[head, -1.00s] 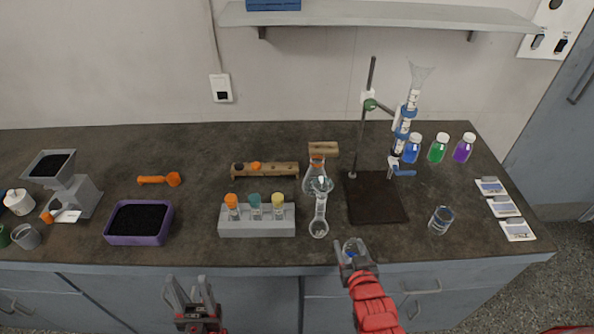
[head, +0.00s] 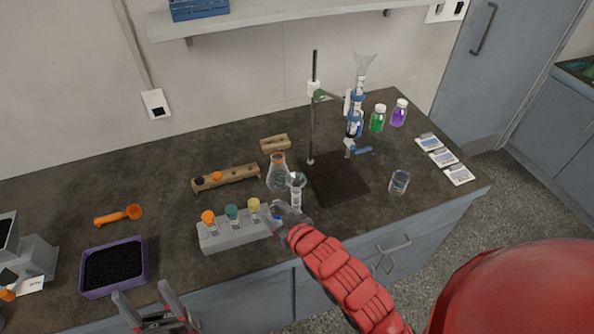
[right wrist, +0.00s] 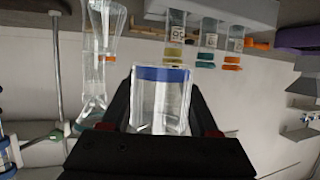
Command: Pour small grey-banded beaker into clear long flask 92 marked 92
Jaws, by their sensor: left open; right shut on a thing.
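My right gripper (head: 286,216) is shut on a small clear beaker (right wrist: 160,105) and holds it above the counter's front edge. Its band looks blue in the right wrist view. I cannot make out its contents. A clear long flask (head: 297,192) with a flared mouth stands on the counter, just beyond the held beaker; it also shows in the right wrist view (right wrist: 101,50), left of the beaker. Its marking is not legible, and its lower part is partly hidden in the head view. My left gripper (head: 143,292) is open and empty at the front, below the purple tray.
A rack (head: 235,234) with capped tubes stands left of the held beaker. A conical flask (head: 278,178) stands behind the long flask. A stand base (head: 338,180) and another beaker (head: 399,183) are to the right. A purple tray (head: 113,268) sits at left.

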